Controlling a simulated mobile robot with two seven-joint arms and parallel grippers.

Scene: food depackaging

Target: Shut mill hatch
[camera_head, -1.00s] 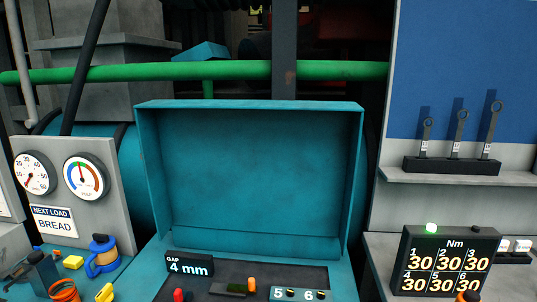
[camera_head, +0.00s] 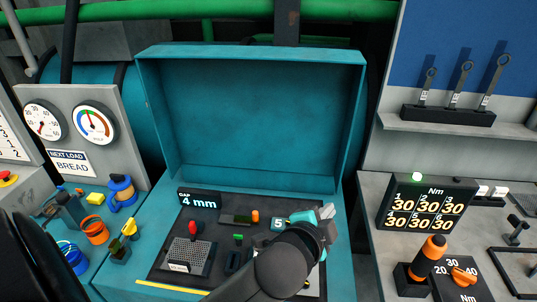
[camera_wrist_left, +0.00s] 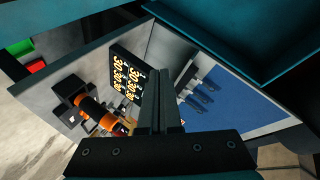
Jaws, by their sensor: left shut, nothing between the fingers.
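The mill hatch (camera_head: 265,115) is a teal box-shaped lid. It stands open and upright at the back of the teal mill housing, its hollow inside facing me. Part of a teal panel also shows at the top of the left wrist view (camera_wrist_left: 250,40). My right gripper is not in view.
The dark mill deck (camera_head: 190,285) holds a "4 mm" gap display (camera_head: 199,201), a red knob (camera_head: 196,228) and a grille. Gauges and small coloured items stand left. On the right are a torque display (camera_head: 428,207), an orange-handled tool (camera_head: 428,257) and a wrench rack (camera_head: 448,116).

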